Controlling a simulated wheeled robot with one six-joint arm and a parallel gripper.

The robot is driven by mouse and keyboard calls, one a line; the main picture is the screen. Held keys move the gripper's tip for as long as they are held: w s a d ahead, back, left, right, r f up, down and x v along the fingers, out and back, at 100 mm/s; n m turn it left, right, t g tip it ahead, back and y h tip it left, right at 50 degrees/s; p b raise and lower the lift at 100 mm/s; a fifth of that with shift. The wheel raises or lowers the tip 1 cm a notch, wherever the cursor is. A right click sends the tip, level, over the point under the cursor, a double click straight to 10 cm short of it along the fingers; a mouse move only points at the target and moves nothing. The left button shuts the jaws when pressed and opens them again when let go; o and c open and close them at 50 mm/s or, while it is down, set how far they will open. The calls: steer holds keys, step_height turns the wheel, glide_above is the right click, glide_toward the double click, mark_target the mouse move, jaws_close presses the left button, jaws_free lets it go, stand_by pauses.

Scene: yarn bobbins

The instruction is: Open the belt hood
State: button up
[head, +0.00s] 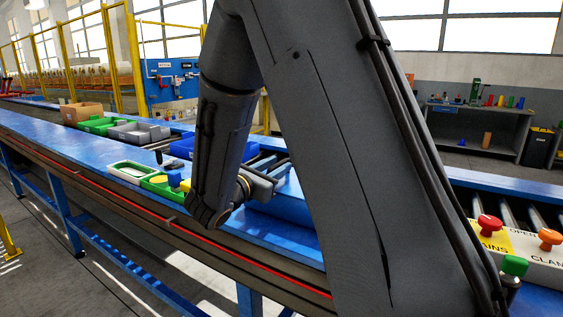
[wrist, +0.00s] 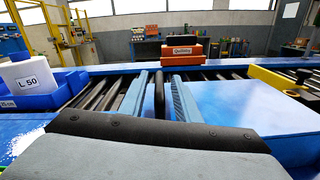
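The belt hood looks to be the blue cover right of my forearm in the head view (head: 290,202). It is partly hidden by my arm there. In the wrist view its broad smooth blue top (wrist: 245,105) lies flat beside the rollers. My gripper (wrist: 160,97) points forward, low over the belt line, with its two pale blue fingers apart. A dark upright bar, perhaps a handle (wrist: 159,93), stands between the fingers with gaps showing on both sides.
A blue bin (wrist: 70,90) holds a white block marked L 50 (wrist: 28,76) on the left. An orange box (wrist: 182,54) sits beyond the rollers. Red (head: 489,224) and orange (head: 550,238) buttons are at lower right in the head view.

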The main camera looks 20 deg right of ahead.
steer(key=shift+p+x, duration=0.3)
steer(key=shift+x, duration=1.1)
jaws_close()
steer(key=shift+w, duration=0.1)
